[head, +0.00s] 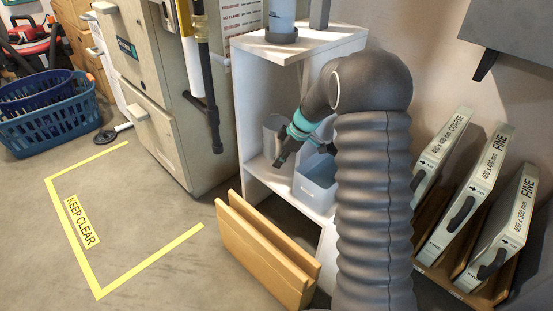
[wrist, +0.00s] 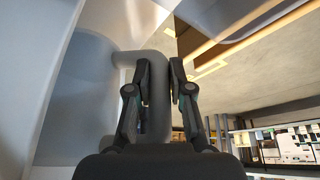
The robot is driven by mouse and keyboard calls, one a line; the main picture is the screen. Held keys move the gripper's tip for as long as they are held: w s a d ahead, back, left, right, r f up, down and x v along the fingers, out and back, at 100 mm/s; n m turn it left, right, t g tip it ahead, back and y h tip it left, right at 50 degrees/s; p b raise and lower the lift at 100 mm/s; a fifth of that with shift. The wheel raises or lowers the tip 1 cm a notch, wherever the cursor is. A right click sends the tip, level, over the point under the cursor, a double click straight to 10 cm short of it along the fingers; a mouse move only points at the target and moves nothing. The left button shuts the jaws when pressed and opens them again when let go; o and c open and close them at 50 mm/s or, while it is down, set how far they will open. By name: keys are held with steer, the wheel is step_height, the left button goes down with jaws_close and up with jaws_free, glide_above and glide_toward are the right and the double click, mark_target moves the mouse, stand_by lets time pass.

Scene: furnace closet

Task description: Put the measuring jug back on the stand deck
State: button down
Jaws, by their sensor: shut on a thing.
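The measuring jug (head: 270,132) is a grey, round-walled vessel, partly hidden behind my gripper in the head view. In the wrist view its pale curved body (wrist: 85,95) fills the left side, and its grey handle (wrist: 158,95) runs between my fingers. My gripper (head: 284,158) is shut on that handle; it also shows in the wrist view (wrist: 160,75). The white stand (head: 245,120) has a top deck and a lower deck. The jug is at the lower deck's opening; I cannot tell whether it touches the deck.
A blue-grey open bin (head: 316,190) stands on the lower deck, close right of my gripper. A cylinder (head: 282,18) stands on the top deck. Wooden panels (head: 265,250) stand in front of the stand. Filters (head: 475,190) lean at right. The taped floor area (head: 130,220) is clear.

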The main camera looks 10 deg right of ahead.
steer(key=shift+f+b, duration=1.55)
steer(key=shift+f, duration=0.2)
steer(key=shift+f+b, duration=0.35)
steer(key=shift+f, duration=0.2)
steer(key=shift+f, duration=0.45)
steer(key=c, duration=1)
jaws_free()
steer(key=shift+o, duration=0.2)
steer(key=v, duration=0.8)
